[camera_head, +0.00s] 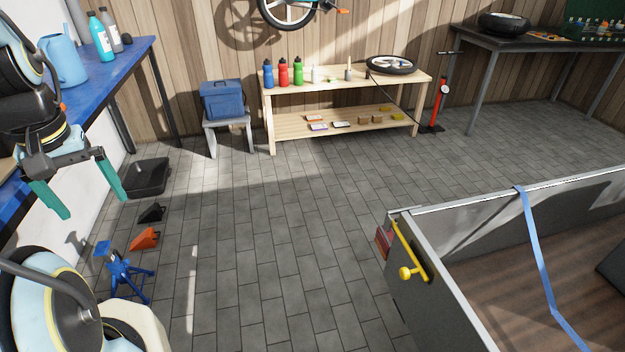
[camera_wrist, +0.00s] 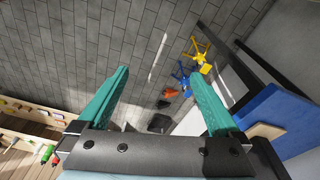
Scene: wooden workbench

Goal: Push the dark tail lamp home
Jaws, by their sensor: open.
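A dark red tail lamp (camera_head: 383,242) sits at the near left corner of the grey trailer (camera_head: 418,306), low beside the yellow latch handle. Most of the lamp is hidden behind the trailer's corner, and I cannot tell how far it sits in its mount. My gripper (camera_head: 93,205) is at the far left, well away from the lamp, with its two green fingers spread apart. In the wrist view, my gripper (camera_wrist: 158,76) has nothing between its fingers, and the lamp does not show.
A blue workbench (camera_head: 110,70) stands at the left. Blue jack stand (camera_head: 127,275), orange chock (camera_head: 145,238), black chock (camera_head: 151,213) and black tray (camera_head: 147,177) lie on the floor near my gripper. A wooden shelf (camera_head: 345,88) stands behind. The middle floor is clear.

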